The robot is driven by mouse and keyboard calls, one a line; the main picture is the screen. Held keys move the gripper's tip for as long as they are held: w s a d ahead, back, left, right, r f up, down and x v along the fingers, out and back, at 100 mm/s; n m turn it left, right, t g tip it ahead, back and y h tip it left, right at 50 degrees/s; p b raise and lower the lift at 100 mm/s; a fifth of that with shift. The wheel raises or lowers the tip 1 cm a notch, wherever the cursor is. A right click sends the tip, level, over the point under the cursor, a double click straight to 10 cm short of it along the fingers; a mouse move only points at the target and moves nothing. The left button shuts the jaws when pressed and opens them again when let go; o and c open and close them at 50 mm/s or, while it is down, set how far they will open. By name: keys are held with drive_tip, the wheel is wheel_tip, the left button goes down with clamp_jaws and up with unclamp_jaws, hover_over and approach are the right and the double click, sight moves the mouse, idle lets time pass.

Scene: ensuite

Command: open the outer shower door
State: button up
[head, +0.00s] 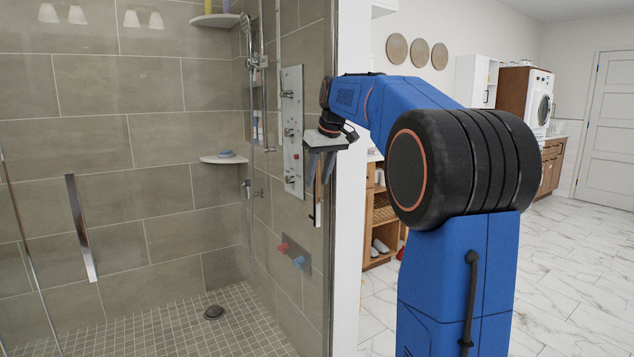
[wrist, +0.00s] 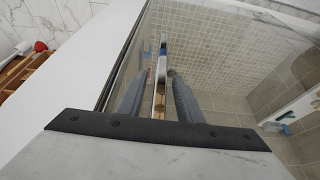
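The shower's glass front stands before the tiled stall. In the wrist view my gripper (wrist: 159,75) has one grey finger on each side of the handle (wrist: 161,62), with gaps on both sides. Whether a finger touches the glass is unclear. A second, slightly tilted metal handle (head: 80,228) is on the glass at the left. The glass appears closed, but its panel edges are hard to see.
The white wall end (head: 349,250) stands close beside my gripper. Inside the stall are a shower panel (head: 292,130), a corner shelf (head: 223,159) and a floor drain (head: 213,312). A wooden shelf unit (head: 382,225) is behind my arm. The marble floor at right is clear.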

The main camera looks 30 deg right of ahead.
sight(5, 230)
drive_tip(key=shift+x, duration=0.85)
clamp_jaws()
drive_tip(key=shift+a, duration=0.15)
drive_tip(key=a, duration=2.4)
drive_tip(key=s+a, duration=0.1)
drive_tip(key=a, duration=2.3)
drive_tip(key=s+a, duration=0.1)
drive_tip(key=a, duration=2.3)
drive_tip(key=shift+s+r, duration=0.1)
drive_tip(key=shift+s, duration=0.1)
unclamp_jaws()
